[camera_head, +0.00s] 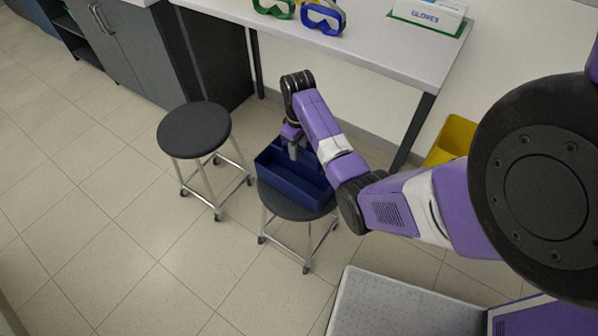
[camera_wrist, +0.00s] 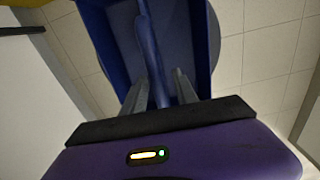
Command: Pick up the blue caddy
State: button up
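The blue caddy (camera_head: 292,177) is an open dark-blue box that sits on the round seat of a stool under my arm. In the wrist view its walls (camera_wrist: 207,45) and a long blue handle bar (camera_wrist: 156,50) running across its middle show close up. My gripper (camera_head: 297,150) is at the caddy from above, pointing down. In the wrist view the two grey fingers of my gripper (camera_wrist: 160,88) stand apart, one on each side of the bar, with narrow gaps seeming to show. Part of the caddy is hidden behind my arm in the head view.
The caddy's stool (camera_head: 303,240) has metal legs. An empty dark stool (camera_head: 195,130) stands to its left. A white table (camera_head: 380,45) behind carries goggles (camera_head: 323,18) and a glove box (camera_head: 430,12). A yellow bin (camera_head: 452,140) is at the right. Floor is free at the front left.

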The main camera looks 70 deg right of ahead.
aim_at(301, 162)
jog(key=f, duration=0.2)
jog(key=s+f, duration=0.1)
jog(key=f, duration=0.2)
jog(key=shift+f, duration=0.15)
jog(key=shift+f+b, duration=0.3)
jog(key=shift+f, duration=0.25)
grip_shut()
jog(key=shift+d+r, duration=0.1)
dwell(0.7)
